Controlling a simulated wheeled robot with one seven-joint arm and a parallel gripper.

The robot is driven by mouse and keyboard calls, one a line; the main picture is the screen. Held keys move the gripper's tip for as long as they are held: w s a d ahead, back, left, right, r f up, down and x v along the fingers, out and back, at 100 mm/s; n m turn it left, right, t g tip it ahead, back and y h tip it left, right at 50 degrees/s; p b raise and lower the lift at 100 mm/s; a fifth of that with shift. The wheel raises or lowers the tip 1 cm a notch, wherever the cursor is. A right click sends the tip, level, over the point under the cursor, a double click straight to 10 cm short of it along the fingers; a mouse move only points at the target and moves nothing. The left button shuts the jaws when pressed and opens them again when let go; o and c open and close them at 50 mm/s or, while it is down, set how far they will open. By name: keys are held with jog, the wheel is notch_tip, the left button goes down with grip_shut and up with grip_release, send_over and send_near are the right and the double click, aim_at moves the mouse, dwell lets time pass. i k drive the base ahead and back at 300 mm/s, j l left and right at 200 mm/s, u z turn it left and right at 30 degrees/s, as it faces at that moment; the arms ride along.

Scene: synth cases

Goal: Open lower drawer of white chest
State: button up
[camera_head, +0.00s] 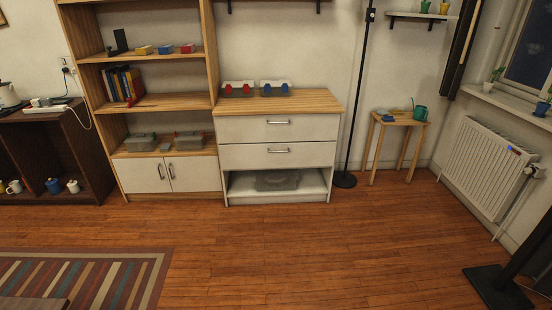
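The white chest (246,156) stands against the back wall, right of the bookshelf, with a wooden top (312,101). Its upper drawer (245,129) and lower drawer (244,158) both look shut. The lower drawer has a metal bar handle (278,151) at its upper middle. Below it is an open compartment (236,184) with a clear grey box (276,180) inside. My gripper is not in view.
Bare wooden floor (290,245) lies in front of the chest. A striped rug (155,283) covers the floor at left. A bookshelf (210,60) stands left of the chest. A black lamp pole (361,90) and small wooden stool (402,120) stand to its right.

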aim_at(319, 154)
jog(key=i+j, duration=0.15)
jog(key=i, duration=0.35)
jog(key=i+j+z, duration=0.1)
jog(key=i, duration=0.45)
jog(key=i+j, duration=0.2)
jog(key=i, duration=0.3)
jog(key=i+j+z, duration=0.1)
jog(key=i, duration=0.4)
jog(key=i+j, duration=0.25)
jog(key=i, duration=0.3)
jog(key=i+j, duration=0.25)
jog(key=i, duration=0.25)
jog(key=i+j+z, duration=0.1)
jog(key=i, duration=0.4)
jog(key=j, duration=0.1)
